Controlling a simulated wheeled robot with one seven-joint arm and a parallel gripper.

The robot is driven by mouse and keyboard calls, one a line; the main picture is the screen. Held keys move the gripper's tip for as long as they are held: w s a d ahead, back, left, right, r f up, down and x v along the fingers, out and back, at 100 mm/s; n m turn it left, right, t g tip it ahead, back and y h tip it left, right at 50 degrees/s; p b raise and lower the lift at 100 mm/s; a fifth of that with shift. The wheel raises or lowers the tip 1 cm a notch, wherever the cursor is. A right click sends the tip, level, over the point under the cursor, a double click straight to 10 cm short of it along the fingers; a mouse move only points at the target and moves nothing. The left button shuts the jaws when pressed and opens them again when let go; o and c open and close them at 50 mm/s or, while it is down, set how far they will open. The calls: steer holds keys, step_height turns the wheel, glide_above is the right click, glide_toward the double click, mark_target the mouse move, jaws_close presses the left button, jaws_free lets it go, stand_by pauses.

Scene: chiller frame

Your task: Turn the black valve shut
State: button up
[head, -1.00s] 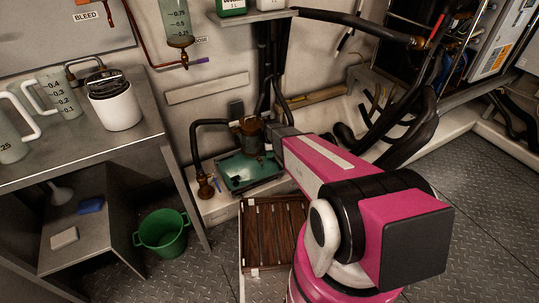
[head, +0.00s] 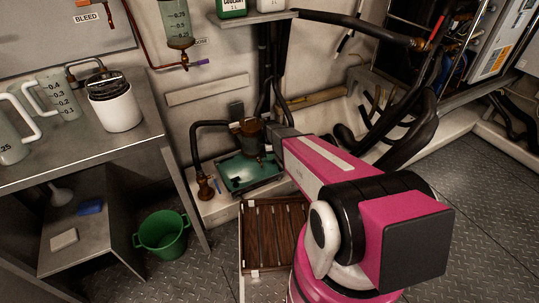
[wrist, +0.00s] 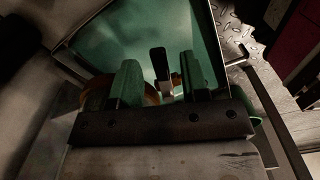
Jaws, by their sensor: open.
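The black valve handle (wrist: 158,61) shows in the wrist view as a short upright black lever on a pale metal stem. My gripper (wrist: 160,82) is open, with one green finger to the left of the handle and one to the right. The handle stands in the gap between the fingers as seen from the wrist; I cannot tell whether either finger touches it. In the head view my arm reaches down to the brown fitting (head: 250,132) above the green tray (head: 226,173), and the fingertips and the black handle are not clear there.
Dark hoses (head: 404,130) loop to the right of my arm. A black bent pipe (head: 196,140) stands left of the fitting. A wooden slatted crate (head: 264,235) sits below, and a green bucket (head: 162,232) stands on the floor by the steel bench (head: 120,137).

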step_height(320, 180, up, 11)
steer(key=shift+f, duration=0.15)
stand_by(0.4)
